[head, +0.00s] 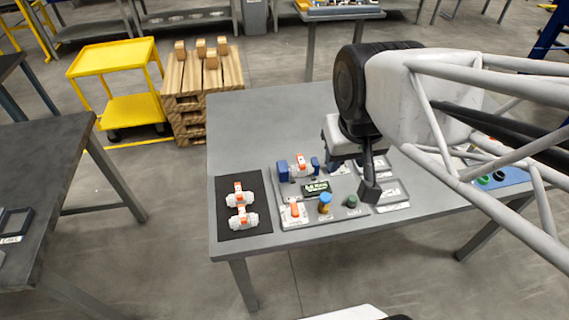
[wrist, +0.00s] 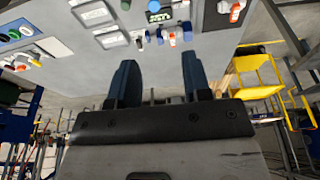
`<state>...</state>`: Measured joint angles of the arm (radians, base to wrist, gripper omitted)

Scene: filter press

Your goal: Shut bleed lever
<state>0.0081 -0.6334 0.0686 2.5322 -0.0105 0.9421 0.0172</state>
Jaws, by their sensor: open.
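Which part is the bleed lever cannot be told for certain. An orange lever (head: 294,210) stands on a white base at the front left of the grey panel board (head: 325,213). A white valve with an orange handle (head: 299,168) sits between blue blocks at the back of the board; it also shows small in the wrist view (wrist: 172,37). My gripper (head: 369,188) hangs above the right part of the board, apart from both levers. In the wrist view its two blue fingers (wrist: 160,85) are spread with nothing between them.
The grey table's (head: 240,120) back left is clear. A yellow cart (head: 112,60) stands beyond.

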